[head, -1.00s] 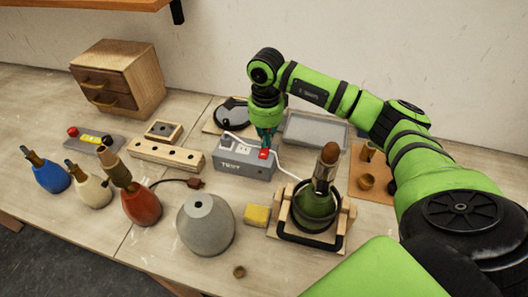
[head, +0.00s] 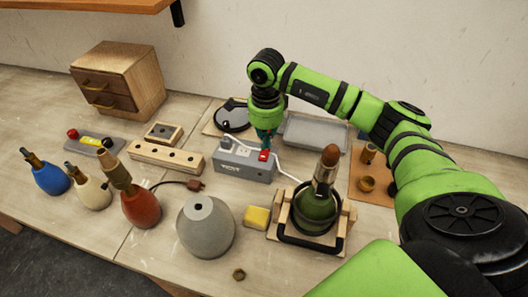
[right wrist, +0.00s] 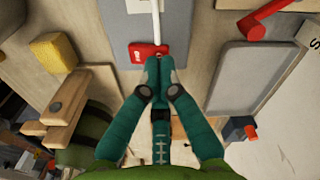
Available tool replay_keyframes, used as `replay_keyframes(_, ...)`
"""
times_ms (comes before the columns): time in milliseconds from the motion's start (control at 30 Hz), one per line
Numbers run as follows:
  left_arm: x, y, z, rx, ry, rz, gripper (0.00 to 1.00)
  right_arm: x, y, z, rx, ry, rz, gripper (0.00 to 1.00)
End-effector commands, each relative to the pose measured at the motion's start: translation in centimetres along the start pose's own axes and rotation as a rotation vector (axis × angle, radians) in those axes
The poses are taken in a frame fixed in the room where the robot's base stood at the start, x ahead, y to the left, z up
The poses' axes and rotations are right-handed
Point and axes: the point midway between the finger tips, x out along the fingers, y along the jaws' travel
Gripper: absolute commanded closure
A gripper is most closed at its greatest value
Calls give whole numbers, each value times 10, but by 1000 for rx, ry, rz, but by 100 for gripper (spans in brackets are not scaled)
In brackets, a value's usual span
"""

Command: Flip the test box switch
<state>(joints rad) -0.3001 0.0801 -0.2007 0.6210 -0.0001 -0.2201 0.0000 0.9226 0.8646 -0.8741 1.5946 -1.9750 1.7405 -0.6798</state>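The test box (head: 243,163) is a grey box marked TEST near the middle of the table. A red switch (head: 264,155) sits at its right end, and it also shows in the right wrist view (right wrist: 140,51). My right gripper (head: 265,143) points down over the switch end of the box. In the right wrist view its teal fingertips (right wrist: 159,66) are together with nothing seen between them, right beside the red switch; I cannot tell whether they touch it. My left gripper is not in view.
A grey tray (head: 316,131) is behind to the right.

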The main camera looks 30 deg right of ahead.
Motion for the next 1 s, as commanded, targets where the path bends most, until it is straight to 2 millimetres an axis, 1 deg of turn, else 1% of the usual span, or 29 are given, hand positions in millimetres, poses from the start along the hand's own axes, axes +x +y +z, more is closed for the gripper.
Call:
replay_keyframes(33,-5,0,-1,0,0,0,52,-7,0,0,0,0,-1,100)
replay_keyframes(633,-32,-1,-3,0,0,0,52,-55,0,0,0,0,-1,100)
replay_keyframes(733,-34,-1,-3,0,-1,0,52,-58,0,0,0,0,-1,100)
replay_keyframes(1000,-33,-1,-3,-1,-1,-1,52,-57,0,0,0,0,0,100)
